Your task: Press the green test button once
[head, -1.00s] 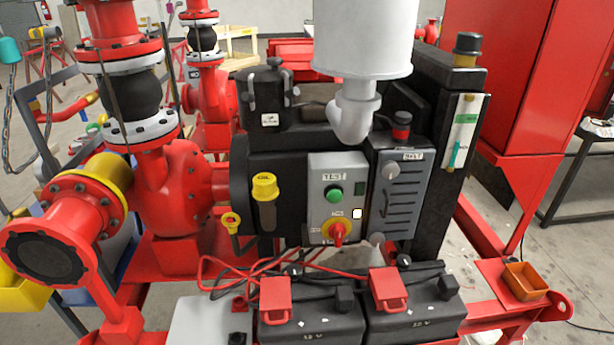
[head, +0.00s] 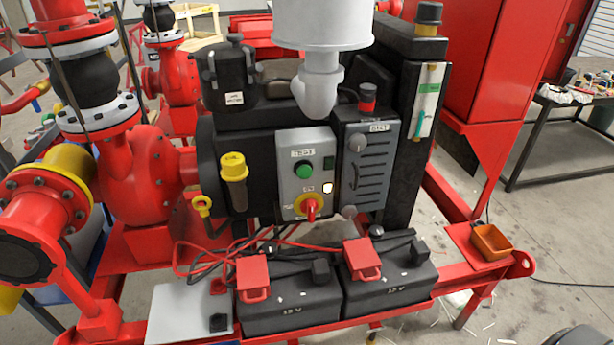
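The green test button (head: 304,171) is a round green cap on the upper part of the grey control panel (head: 290,188), under a label reading "TEST". Below it on the panel are a small lit white indicator (head: 327,188) and a red rotary handle on a yellow plate (head: 311,208). Nothing covers the button, and nothing touches it. Neither of my grippers shows in the head view.
Two black batteries (head: 290,311) with red terminal covers and loose red cables sit in front of the panel. A yellow oil cap (head: 232,162) is left of the panel. An orange tray (head: 491,241) is at the right. Red pump piping (head: 152,185) fills the left.

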